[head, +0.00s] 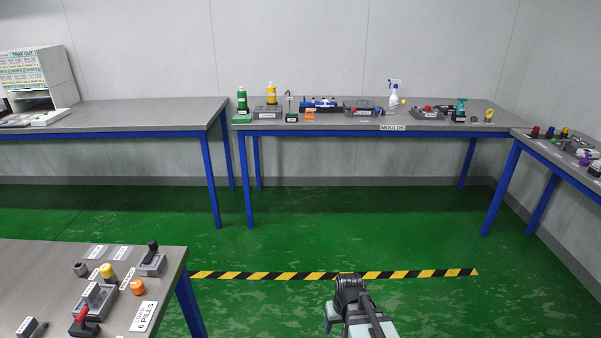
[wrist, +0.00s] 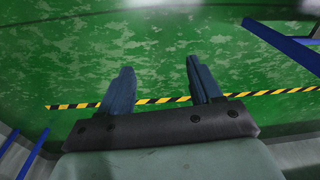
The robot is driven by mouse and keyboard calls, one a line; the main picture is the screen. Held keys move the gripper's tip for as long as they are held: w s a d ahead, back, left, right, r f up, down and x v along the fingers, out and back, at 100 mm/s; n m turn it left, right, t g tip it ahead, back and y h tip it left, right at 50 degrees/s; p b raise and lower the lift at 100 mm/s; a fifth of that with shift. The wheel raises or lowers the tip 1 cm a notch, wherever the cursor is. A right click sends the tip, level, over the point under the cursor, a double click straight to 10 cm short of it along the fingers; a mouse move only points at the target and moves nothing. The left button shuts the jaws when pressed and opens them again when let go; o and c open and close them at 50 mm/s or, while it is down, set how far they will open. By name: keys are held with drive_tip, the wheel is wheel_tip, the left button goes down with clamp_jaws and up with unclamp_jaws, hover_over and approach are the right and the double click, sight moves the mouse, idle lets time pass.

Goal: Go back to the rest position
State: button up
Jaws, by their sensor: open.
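My gripper (wrist: 160,92) shows in the wrist view with its two dark fingers well apart and nothing between them. In the head view my arm (head: 355,305) stands low in the picture, right of the middle, over the floor. The fingers cannot be made out there. My gripper is apart from all tables and objects.
A near table (head: 45,262) at lower left bears levers, knobs and a label card. A long table (head: 345,122) marked MOULDS stands at the back, another table (head: 130,112) at back left, and one (head: 545,142) at right. The floor between them is clear.

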drive_tip(key=s+d+f+m, duration=0.2)
drive_tip(key=s+d+f, duration=0.1)
drive_tip(key=d, duration=0.3)
drive_tip(key=s+f+g, duration=0.3)
drive_tip(key=s+f, duration=0.7)
drive_tip(key=s, duration=0.4)
drive_tip(key=s+f+g, duration=0.4)
drive_tip(key=s+f, duration=0.6)
drive_tip(key=s, duration=0.5)
drive_tip(key=shift+s+a+h, duration=0.15)
drive_tip(key=shift+a+h, duration=0.15)
drive_tip(key=shift+a, duration=0.05)
drive_tip(key=shift+r, duration=0.1)
drive_tip(key=shift+c, duration=0.2)
